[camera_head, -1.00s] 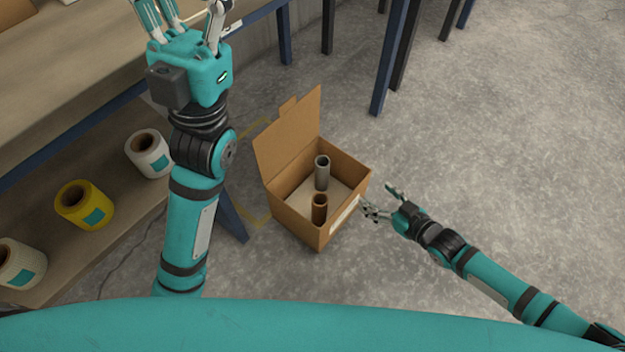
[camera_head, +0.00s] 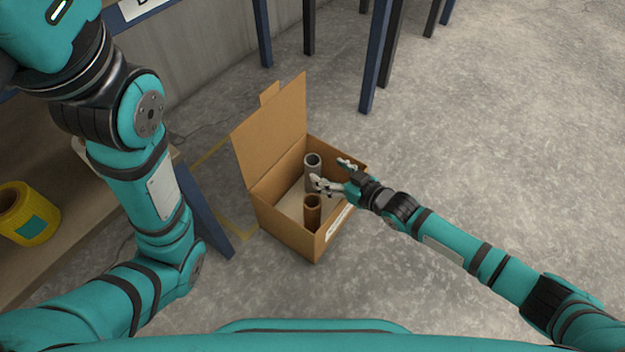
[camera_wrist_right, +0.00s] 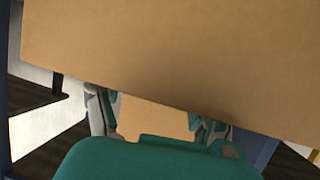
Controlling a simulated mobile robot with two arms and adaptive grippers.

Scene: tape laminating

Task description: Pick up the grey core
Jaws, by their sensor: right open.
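The grey core (camera_head: 311,165) stands upright in the open cardboard box (camera_head: 290,236) on the floor, toward the back. A brown core (camera_head: 312,210) stands nearer the front of the box. My right gripper (camera_head: 328,172) is open and over the box, its fingers close to the grey core's right side; I cannot tell whether they touch it. One finger overlaps the core's lower part. In the right wrist view, brown cardboard fills the top, my fingers (camera_wrist_right: 158,112) show partly below it, and no core is visible. My left gripper is outside the head view.
The box's raised lid (camera_head: 272,130) stands on its left side. A shelf with a yellow roll (camera_head: 28,215) is at the left, partly behind my left arm. Blue table legs (camera_head: 378,55) stand behind. The floor to the right is clear.

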